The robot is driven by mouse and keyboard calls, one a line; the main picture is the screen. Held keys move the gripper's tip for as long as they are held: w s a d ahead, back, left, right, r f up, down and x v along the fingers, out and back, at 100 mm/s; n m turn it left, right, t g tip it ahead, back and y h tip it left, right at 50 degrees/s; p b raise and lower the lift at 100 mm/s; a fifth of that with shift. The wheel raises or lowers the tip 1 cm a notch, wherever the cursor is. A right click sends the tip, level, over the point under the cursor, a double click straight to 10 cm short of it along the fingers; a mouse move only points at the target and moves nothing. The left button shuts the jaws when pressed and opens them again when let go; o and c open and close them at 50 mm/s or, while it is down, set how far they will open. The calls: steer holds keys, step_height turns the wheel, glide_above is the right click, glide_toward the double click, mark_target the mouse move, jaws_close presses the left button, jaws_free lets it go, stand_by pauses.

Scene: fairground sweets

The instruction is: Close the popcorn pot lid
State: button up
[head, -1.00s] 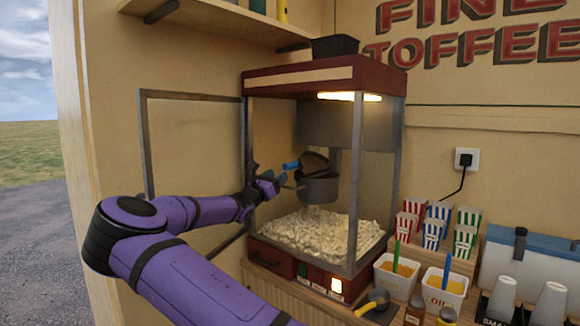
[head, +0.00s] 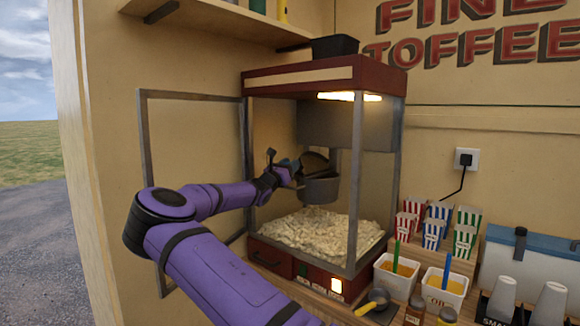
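The dark popcorn pot (head: 321,189) hangs inside the glass popcorn machine, above the heap of popcorn. Its lid (head: 315,161) stands tilted up above the pot's rim, so the pot is open. My gripper (head: 289,168) reaches in through the machine's open door side and is at the left edge of the lid and pot. The fingers are small and partly hidden by the wrist, so I cannot tell whether they are open or shut, or whether they touch the lid.
The machine's framed door (head: 143,140) stands swung open to the left. A metal post (head: 356,180) and glass bound the cabinet on the right. Popcorn (head: 310,232) fills its floor. Oil tubs (head: 445,288) and striped boxes (head: 434,230) stand to the right.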

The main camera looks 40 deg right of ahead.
jaws_close()
